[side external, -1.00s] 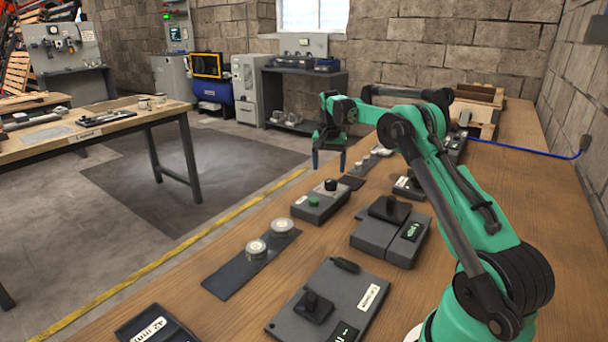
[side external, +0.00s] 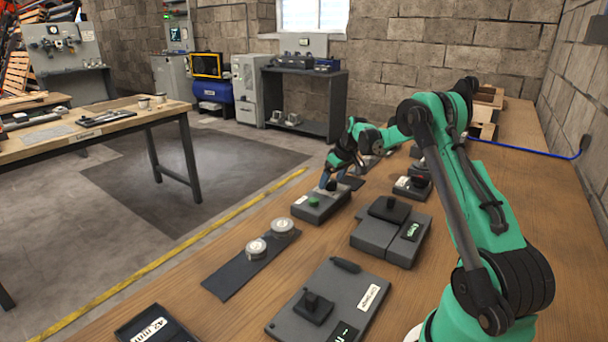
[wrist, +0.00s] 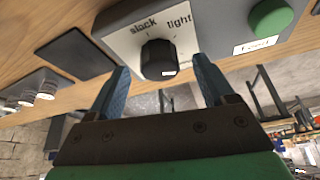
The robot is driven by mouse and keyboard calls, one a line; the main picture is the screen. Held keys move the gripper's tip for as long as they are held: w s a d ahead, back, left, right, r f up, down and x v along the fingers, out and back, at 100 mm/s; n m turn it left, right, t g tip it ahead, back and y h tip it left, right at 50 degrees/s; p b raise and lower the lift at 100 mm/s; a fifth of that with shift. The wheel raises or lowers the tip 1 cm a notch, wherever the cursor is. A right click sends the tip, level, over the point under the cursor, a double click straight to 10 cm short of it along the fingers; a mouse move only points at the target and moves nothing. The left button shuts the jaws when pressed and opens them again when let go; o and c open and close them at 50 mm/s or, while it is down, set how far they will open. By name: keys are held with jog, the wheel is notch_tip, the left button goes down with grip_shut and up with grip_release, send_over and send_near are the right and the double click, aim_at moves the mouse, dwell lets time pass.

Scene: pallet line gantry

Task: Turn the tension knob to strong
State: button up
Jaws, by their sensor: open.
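The black tension knob (wrist: 158,58) stands on a white plate on a grey control box (side external: 316,210). The plate reads "slack" on the left and "tight" on the right in the wrist view; I see no "strong" there. A small white mark shows on the knob's lower edge. My gripper (wrist: 160,72) is open, its two blue fingers on either side of the knob with gaps between. In the side view my gripper (side external: 330,182) is low over the box and mostly hides the knob.
A green button (wrist: 270,18) sits beside the knob on the same box. A dark strip with two round metal pieces (side external: 256,247) lies nearby. More grey boxes, one with a black lever (side external: 389,209), stand on the wooden bench. A dark pad (wrist: 75,52) lies beside the box.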

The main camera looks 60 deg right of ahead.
aim_at(337, 193)
jog(key=shift+w+f, duration=0.1)
jog(key=shift+f, duration=0.1)
grip_shut()
jog(key=shift+m+h, duration=0.3)
jog(key=shift+m, duration=0.5)
grip_release()
jog(key=shift+r, duration=0.1)
jog(key=shift+v, duration=2.75)
